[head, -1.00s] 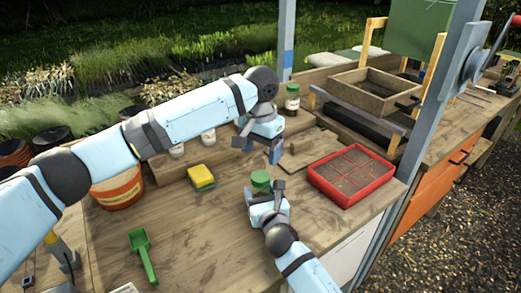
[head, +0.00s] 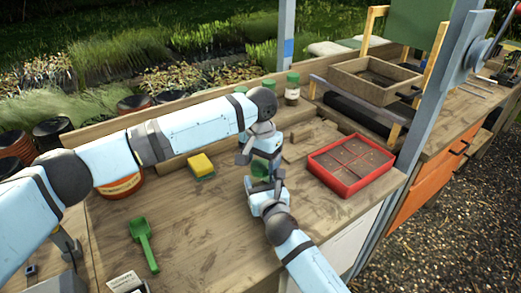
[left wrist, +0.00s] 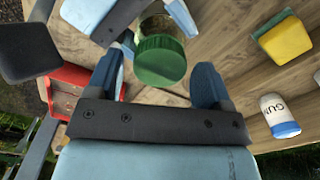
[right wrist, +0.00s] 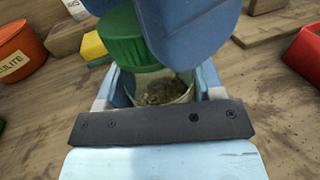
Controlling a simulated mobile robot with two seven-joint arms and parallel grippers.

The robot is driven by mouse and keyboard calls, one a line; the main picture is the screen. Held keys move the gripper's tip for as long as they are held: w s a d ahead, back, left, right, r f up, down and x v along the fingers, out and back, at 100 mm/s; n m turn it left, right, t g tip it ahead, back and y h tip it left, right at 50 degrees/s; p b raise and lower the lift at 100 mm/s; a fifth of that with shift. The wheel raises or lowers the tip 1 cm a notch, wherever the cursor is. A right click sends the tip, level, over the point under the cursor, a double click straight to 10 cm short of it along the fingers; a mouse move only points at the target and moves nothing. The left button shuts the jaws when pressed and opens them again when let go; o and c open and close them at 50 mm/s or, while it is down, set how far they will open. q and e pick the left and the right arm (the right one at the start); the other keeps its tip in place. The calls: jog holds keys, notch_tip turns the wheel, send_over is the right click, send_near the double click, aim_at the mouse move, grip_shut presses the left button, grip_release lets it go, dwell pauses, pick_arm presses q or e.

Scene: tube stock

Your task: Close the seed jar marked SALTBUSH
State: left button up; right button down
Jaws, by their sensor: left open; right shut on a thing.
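A clear jar with brown seed (right wrist: 165,92) stands upright between the fingers of my right gripper (right wrist: 160,86), which is shut on it. Its green lid (left wrist: 160,60) is at the jar's top; I cannot tell whether it is fully seated. My left gripper (left wrist: 157,74) is open above, its fingers on either side of the lid. In the head view the green lid (head: 260,170) shows between my two grippers, partly hidden by them. I cannot read the jar's label.
A red divided tray (head: 318,172) is to the right. A yellow sponge (head: 201,164), a green scoop (head: 142,240) and an orange pot (head: 122,187) are to the left. Another green-lidded jar (head: 292,90) stands at the back. The bench front is mostly clear.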

pick_arm(q)
jog(key=shift+f, duration=0.35)
jog(key=c, duration=0.9)
jog(key=shift+c, duration=0.2)
jog(key=o, duration=1.1)
notch_tip(320, 180, up, 12)
jog(key=shift+r, duration=0.1)
